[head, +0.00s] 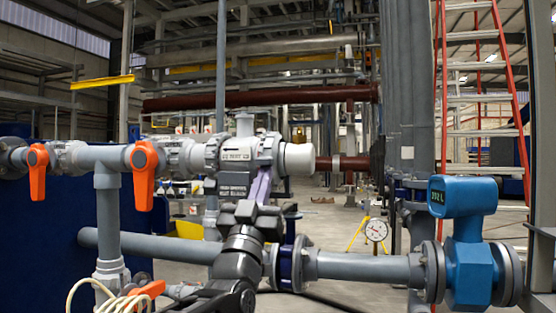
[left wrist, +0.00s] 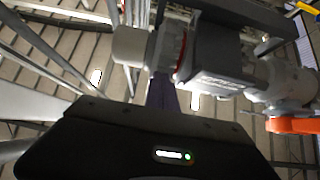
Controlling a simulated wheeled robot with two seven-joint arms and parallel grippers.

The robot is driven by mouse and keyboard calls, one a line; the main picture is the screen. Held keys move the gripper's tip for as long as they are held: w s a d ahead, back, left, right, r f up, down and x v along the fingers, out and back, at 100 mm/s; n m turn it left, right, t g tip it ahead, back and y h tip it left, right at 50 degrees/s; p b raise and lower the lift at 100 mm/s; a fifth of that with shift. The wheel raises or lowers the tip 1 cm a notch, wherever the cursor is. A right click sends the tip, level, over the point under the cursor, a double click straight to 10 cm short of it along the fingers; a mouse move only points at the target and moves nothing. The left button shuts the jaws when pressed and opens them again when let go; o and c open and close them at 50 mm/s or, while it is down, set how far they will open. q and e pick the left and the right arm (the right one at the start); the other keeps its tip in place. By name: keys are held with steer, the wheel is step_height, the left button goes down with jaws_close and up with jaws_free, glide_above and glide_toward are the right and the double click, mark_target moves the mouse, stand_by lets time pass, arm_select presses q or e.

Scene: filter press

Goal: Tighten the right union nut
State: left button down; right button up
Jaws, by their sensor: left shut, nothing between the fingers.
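The grey right union nut (head: 268,152) sits at the right end of the grey strainer body (head: 234,153), beside a white pipe end (head: 296,160). In the left wrist view the nut (left wrist: 168,45) shows next to the white pipe end, with a thin red ring on its other side. My left gripper (head: 263,186) is just below the nut, its purple fingers pointing up. The fingers (left wrist: 162,92) are shut and empty. Whether their tips touch the nut cannot be told. My right gripper is not in view.
Orange valve handles (head: 144,175) hang from the pipe to the left. A grey pipe (head: 360,266) runs below to a blue flow meter (head: 463,197) at the right. A dial gauge (head: 375,230) stands behind. Space right of the white pipe end is fairly open.

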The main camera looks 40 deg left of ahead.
mark_target(260, 147)
arm_select(q)
steer(key=shift+s+d+r, duration=0.1)
steer(key=shift+s+r, duration=0.15)
steer(key=shift+r, duration=0.3)
steer(key=shift+s+r, duration=0.25)
steer(key=shift+r, duration=0.35)
steer(key=shift+r+p, duration=0.75)
steer(key=shift+r, duration=0.3)
steer(key=shift+w+a+r+p, duration=0.1)
steer(key=shift+a+r+p, duration=0.1)
steer(key=shift+r+p, duration=0.3)
steer(key=shift+w+a+r+p, duration=0.1)
steer(key=shift+a+r+p, duration=0.15)
steer(key=shift+r, duration=0.35)
